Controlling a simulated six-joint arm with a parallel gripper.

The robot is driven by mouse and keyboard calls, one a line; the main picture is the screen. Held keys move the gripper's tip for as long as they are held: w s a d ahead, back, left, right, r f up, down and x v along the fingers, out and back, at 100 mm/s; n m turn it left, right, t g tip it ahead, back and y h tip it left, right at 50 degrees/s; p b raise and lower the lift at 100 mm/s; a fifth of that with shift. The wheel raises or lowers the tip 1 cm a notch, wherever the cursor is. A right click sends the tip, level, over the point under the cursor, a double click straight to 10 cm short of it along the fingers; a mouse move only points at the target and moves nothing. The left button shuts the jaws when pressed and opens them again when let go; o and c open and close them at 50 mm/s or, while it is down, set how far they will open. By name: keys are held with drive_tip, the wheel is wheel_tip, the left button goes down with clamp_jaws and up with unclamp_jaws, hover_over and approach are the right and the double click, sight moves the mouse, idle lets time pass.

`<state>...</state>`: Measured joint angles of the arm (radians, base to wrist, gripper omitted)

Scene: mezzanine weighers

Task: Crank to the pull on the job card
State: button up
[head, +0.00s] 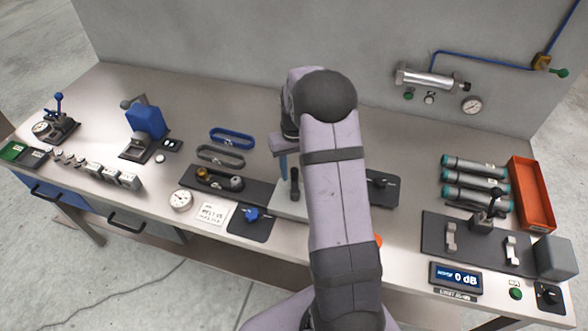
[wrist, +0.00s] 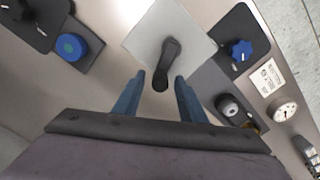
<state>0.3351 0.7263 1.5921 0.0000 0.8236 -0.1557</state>
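The crank (wrist: 169,60) is a dark arm with an upright round-ended handle on a light square plate (wrist: 192,28). In the head view the crank handle (head: 295,184) stands just left of my arm. My gripper (wrist: 158,88) is open, with its two blue fingers apart on either side of the handle end and no clear contact. In the head view one blue finger of my gripper (head: 283,167) shows beside the handle; the other is hidden. The job card (head: 212,214) lies left of the crank; its writing is too small to read surely. It also shows in the wrist view (wrist: 267,77).
A white dial gauge (head: 181,199) sits left of the card. A blue knob (head: 252,214) on a dark plate lies between card and crank. A pulley base (head: 207,185) and two belts (head: 231,139) lie behind. My arm hides the bench right of the crank.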

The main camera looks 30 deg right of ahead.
drive_tip(key=shift+r, duration=0.1)
drive_tip(key=shift+r+b, duration=1.3)
drive_tip(key=shift+r, duration=2.3)
